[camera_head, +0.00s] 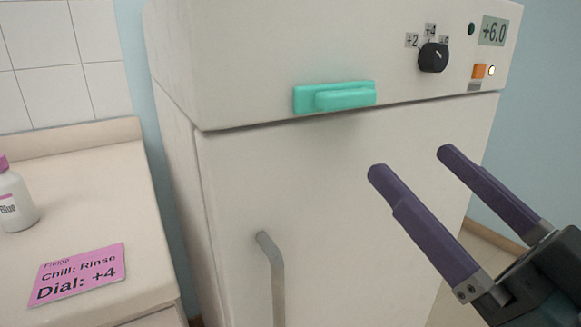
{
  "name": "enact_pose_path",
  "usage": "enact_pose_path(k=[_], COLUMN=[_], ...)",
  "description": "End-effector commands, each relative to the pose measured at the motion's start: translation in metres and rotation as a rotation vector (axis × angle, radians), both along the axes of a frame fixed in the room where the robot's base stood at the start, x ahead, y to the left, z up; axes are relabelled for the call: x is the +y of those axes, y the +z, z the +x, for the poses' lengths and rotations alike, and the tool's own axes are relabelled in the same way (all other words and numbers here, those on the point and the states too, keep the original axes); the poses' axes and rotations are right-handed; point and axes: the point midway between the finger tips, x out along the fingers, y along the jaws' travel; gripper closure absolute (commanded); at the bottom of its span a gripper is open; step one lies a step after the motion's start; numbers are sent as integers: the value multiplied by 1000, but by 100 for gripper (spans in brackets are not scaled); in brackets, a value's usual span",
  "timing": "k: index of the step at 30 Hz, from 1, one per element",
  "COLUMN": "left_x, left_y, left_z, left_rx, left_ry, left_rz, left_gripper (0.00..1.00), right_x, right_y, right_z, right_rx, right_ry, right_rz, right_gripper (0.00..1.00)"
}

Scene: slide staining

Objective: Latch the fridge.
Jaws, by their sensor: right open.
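The white fridge (350,200) fills the middle of the view, and its door looks closed against the body. A teal latch (344,96) sits on the panel just above the door's top edge, its bar lying level. A grey door handle (275,275) runs down the lower left of the door. My right gripper (411,162) is open and empty, with two purple fingers, in front of the door's right side. It is below and right of the latch and apart from it. My left gripper is not in view.
A black dial (433,57), an orange switch (479,71) and a +6.0 display (493,31) are on the fridge's upper panel. A pink note (78,273) reading "Dial: +4" and a white bottle (14,205) are on the left counter (95,190).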

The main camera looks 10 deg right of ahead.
Motion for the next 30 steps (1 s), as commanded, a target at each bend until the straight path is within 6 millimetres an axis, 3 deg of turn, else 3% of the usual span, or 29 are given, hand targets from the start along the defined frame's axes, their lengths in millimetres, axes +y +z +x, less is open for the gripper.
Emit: enact_pose_path(k=[5, 18, 30], left_x=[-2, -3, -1], left_y=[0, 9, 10], left_z=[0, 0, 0], left_rx=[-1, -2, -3], left_ry=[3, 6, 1], left_rz=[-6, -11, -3], left_gripper=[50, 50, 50], right_x=[6, 29, 33], right_y=[5, 34, 37], right_z=[10, 76, 85], right_rx=[-15, -13, -11], right_ry=[14, 11, 12], right_rz=[4, 3, 2], right_gripper=[0, 0, 0])
